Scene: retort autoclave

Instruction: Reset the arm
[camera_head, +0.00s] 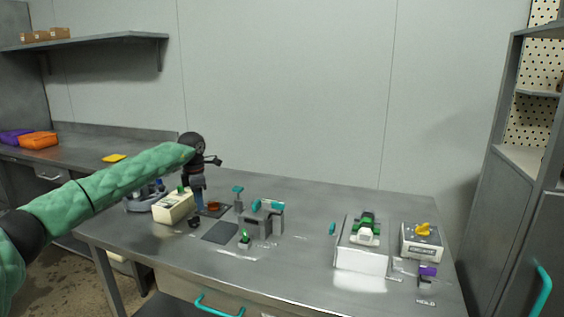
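My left arm in its green sleeve reaches in from the left. My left gripper (198,205) points down at its end, above the left part of the grey metal table (305,282). Its fingertips are small and dark here, so I cannot tell whether they are open or shut, or whether they touch anything. My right arm and gripper are not in view.
Near the gripper are a cream box (173,207), a small orange-brown round piece (213,206) and a grey device with a teal handle (268,205). Farther right stand a white unit with a green top (362,256) and a smaller unit with a yellow knob (422,241).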

